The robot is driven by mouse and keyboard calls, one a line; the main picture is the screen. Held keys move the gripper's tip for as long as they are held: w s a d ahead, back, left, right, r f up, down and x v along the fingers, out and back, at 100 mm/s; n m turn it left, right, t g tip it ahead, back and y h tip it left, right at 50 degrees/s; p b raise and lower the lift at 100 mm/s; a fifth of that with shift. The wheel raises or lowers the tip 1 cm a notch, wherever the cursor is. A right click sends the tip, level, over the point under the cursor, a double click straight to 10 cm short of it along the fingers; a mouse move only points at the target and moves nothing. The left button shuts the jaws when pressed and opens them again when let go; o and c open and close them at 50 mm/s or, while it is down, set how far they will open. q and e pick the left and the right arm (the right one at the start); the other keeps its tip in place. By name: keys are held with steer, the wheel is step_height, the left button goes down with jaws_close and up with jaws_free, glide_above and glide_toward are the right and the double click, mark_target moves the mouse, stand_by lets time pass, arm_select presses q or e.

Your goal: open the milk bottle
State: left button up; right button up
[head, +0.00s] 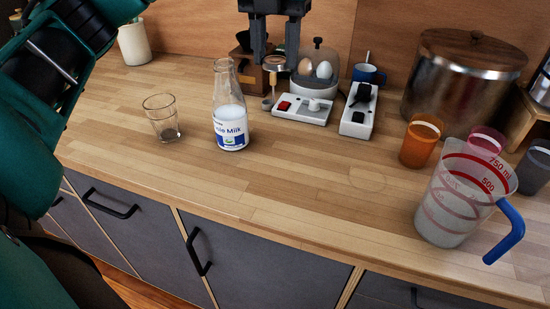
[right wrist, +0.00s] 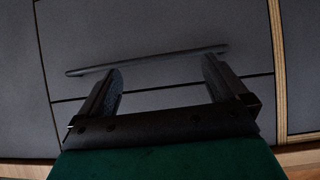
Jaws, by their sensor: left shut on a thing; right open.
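The milk bottle (head: 230,125) stands upright on the wooden counter, clear glass with a blue and white label, part full of milk. No cap shows on its mouth. My left gripper (head: 275,56) is above and to the right of the bottle, apart from it. It is shut on a small round lid (head: 275,64) with a tan top and pale rim. I cannot tell for sure whether this is the bottle's cap. My right gripper (right wrist: 160,78) is open and empty in the right wrist view, in front of grey drawer fronts and a dark handle (right wrist: 147,59).
An empty glass (head: 162,118) stands left of the bottle. An egg cooker (head: 318,75), a switch board (head: 301,109) and a power strip (head: 357,112) are behind right. A measuring jug (head: 450,200) and an orange cup (head: 420,142) stand at right. The middle front counter is clear.

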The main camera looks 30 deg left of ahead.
mark_target(275, 60)
arm_select(q)
step_height(275, 60, down, 4)
steer(key=shift+r+b, duration=0.2)
steer(key=shift+b, duration=0.6)
step_height(275, 60, down, 16)
steer(key=shift+r+b, duration=0.1)
steer(key=shift+b, duration=0.7)
steer(key=shift+f, duration=0.2)
arm_select(e)
steer(key=shift+w+a+f, duration=0.45)
steer(key=shift+a+f, duration=0.15)
steer(key=shift+a, duration=0.05)
arm_select(q)
steer(key=shift+f, duration=0.2)
steer(key=o, duration=1.2)
steer(key=shift+c, duration=0.2)
arm_select(e)
steer(key=shift+a+f, duration=0.1)
